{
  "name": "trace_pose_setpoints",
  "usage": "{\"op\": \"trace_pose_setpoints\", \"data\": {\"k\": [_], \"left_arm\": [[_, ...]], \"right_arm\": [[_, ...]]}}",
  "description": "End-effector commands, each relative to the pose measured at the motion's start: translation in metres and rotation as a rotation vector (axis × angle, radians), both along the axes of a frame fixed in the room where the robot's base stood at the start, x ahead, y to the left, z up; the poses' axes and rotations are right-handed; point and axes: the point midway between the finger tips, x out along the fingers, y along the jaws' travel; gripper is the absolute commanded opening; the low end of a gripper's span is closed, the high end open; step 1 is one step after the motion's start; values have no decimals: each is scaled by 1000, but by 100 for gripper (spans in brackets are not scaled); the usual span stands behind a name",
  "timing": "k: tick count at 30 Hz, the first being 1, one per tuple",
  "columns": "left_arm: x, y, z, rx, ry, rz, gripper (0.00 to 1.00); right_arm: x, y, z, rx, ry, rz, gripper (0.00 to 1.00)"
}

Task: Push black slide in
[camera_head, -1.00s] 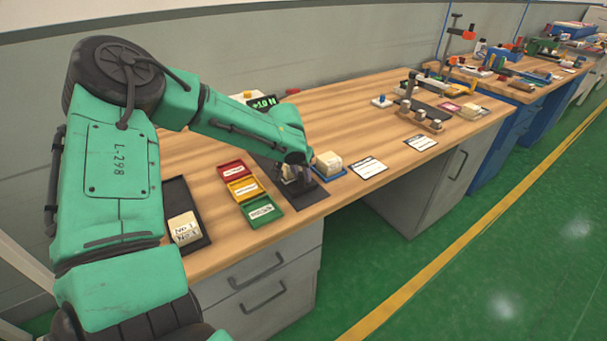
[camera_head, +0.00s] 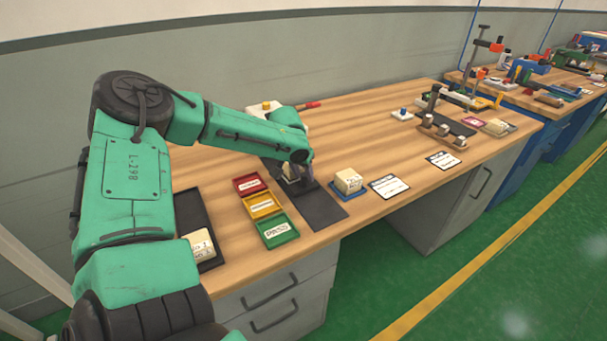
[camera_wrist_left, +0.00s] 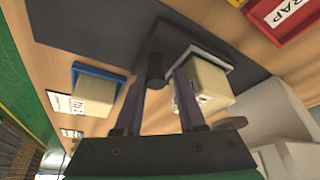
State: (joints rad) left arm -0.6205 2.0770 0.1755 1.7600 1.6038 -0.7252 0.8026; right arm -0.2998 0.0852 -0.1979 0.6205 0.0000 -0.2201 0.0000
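A flat black plate (camera_head: 327,207) runs from the bench's front edge back under my left gripper. In the left wrist view it is a broad dark surface (camera_wrist_left: 85,42) with a short black knob (camera_wrist_left: 155,68). My left gripper (camera_head: 303,180) is low over the plate. In the left wrist view its two fingers (camera_wrist_left: 160,85) are apart, with the knob showing between their tips; I cannot tell whether they touch it. A cream block (camera_wrist_left: 208,84) on a white platform is just beside the right finger. The arm partly hides this block in the head view. My right gripper is not seen.
Left of the plate are red (camera_head: 248,184), yellow (camera_head: 262,206) and green (camera_head: 277,231) trays and a black tray (camera_head: 187,208) with a block. Right of it are a blue tray (camera_head: 347,195) with a block and a white card (camera_head: 389,186).

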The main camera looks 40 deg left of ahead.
Motion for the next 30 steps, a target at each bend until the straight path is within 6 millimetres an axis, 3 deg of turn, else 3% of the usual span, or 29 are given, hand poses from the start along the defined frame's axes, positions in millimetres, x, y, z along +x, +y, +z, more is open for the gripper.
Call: {"op": "trace_pose_setpoints", "data": {"k": [5, 11, 24, 30], "left_arm": [[-1, 0, 2, 0, 0, 1, 39], [-7, -2, 22, -3, -4, 2, 39], [-39, -11, 102, -3, -7, 0, 39], [-51, -14, 129, -2, -3, 0, 39]], "right_arm": [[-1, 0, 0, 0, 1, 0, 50], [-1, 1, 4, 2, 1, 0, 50], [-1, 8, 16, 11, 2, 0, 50], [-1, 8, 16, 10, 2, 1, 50]]}}
